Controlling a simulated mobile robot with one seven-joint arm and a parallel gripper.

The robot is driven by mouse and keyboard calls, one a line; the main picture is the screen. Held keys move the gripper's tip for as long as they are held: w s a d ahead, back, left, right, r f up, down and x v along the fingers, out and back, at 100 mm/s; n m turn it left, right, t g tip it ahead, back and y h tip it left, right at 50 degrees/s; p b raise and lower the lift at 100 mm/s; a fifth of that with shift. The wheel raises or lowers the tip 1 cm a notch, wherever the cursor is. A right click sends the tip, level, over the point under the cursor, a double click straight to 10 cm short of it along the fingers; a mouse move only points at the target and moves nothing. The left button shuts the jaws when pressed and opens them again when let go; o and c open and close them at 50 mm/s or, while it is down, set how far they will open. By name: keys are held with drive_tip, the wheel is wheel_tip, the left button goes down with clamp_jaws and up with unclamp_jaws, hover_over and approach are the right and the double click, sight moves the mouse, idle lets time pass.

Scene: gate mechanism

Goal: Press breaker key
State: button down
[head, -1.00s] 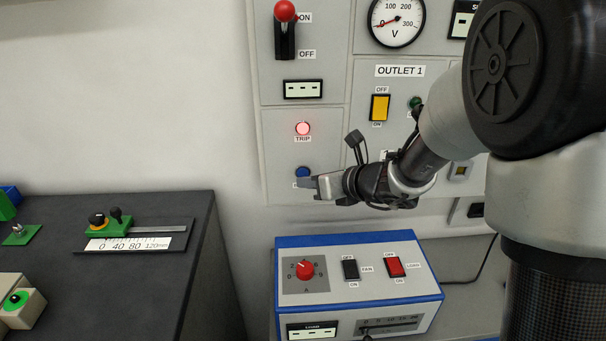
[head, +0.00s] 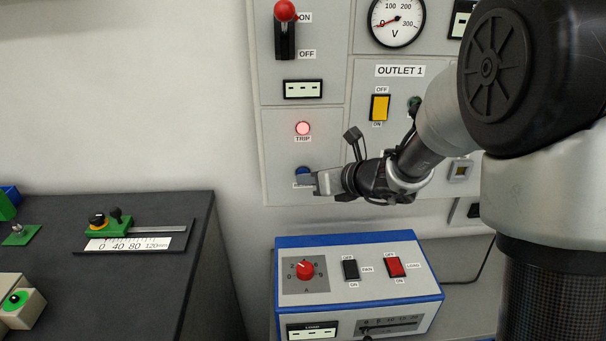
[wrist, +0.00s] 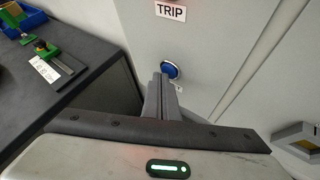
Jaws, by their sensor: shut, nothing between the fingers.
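The blue round button (head: 303,171) sits on the grey wall panel below the lit TRIP lamp (head: 302,128). Its own label below is mostly hidden by my gripper. My gripper (head: 306,180) is shut and empty, its fingertips at the lower edge of the blue button in the head view. In the wrist view the blue button (wrist: 170,69) shows just past the tips of the closed fingers (wrist: 161,82). I cannot tell whether the fingertips touch it.
A red-knobbed lever (head: 285,30) is higher on the panel. A yellow OUTLET 1 switch (head: 380,107) is to the right. A blue-edged load box (head: 358,240) stands below my gripper. A dark bench (head: 205,235) with a slider gauge is at left.

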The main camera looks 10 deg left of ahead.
drive_tip(key=shift+w, duration=0.2)
drive_tip(key=shift+s, duration=0.1)
idle(0.4)
drive_tip(key=shift+s+d+b, duration=0.15)
drive_tip(key=shift+s+b, duration=0.25)
drive_tip(key=shift+s, duration=0.4)
drive_tip(key=s, duration=0.2)
drive_tip(key=s+d+b, duration=0.1)
drive_tip(key=s, duration=0.1)
drive_tip(key=shift+s+d, duration=0.15)
drive_tip(key=shift+s, duration=0.15)
idle(0.5)
